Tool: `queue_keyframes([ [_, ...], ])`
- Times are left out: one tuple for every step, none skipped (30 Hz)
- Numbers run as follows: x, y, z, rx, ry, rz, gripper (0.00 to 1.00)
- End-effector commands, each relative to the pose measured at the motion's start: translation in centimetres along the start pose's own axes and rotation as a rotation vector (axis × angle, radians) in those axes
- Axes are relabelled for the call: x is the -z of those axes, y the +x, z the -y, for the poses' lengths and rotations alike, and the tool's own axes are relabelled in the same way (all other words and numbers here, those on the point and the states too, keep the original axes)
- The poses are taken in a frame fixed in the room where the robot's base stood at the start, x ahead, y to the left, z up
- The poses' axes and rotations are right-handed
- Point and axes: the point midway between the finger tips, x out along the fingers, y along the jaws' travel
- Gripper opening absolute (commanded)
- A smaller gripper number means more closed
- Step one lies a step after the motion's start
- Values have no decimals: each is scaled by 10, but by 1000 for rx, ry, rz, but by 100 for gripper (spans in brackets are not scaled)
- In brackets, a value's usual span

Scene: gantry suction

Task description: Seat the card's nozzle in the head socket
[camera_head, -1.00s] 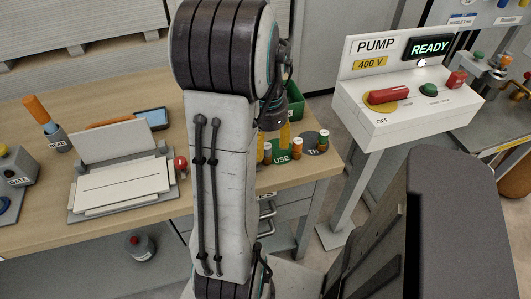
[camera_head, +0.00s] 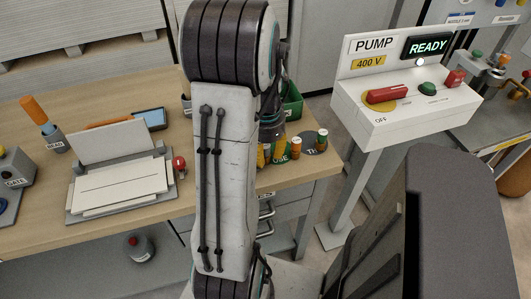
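My gripper (camera_head: 270,153) is mostly hidden behind my own arm. Its dark body points down over the right end of the workbench, close to a row of small capped cylinders (camera_head: 297,147). Yellow finger parts show beside my arm; whether they are apart or closed on something is hidden. A tray at left holds white sheets (camera_head: 120,188) and an upright white panel (camera_head: 112,143); any print on them is unreadable. A label reading like "NOZZLE 5 mm" (camera_head: 460,20) is at the upper right, above small metal fittings (camera_head: 490,78). I cannot make out a head socket.
The pump box (camera_head: 410,105) reads READY and has a red handle (camera_head: 388,95). It stands right of the workbench (camera_head: 50,238). An orange-handled tool (camera_head: 40,115), a blue-screened device (camera_head: 150,117), a red knob (camera_head: 179,165) and a green bin (camera_head: 292,100) are on the bench.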

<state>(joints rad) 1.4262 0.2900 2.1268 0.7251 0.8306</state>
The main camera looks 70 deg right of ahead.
Motion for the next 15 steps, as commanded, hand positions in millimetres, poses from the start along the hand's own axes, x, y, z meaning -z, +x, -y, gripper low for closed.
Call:
queue_keyframes([
  [0,0,0,0,0,0,26],
  [0,0,0,0,0,0,23],
  [0,0,0,0,0,0,19],
  [0,0,0,0,0,0,17],
  [0,0,0,0,0,0,14],
  [0,0,0,0,0,0,10],
  [0,0,0,0,0,0,8],
  [0,0,0,0,0,0,5],
  [0,0,0,0,0,0,2],
  [0,0,0,0,0,0,0],
  [0,0,0,0,0,0,0],
  [0,0,0,0,0,0,0],
  [0,0,0,0,0,0,0],
  [0,0,0,0,0,0,0],
  [0,0,0,0,0,0,0],
])
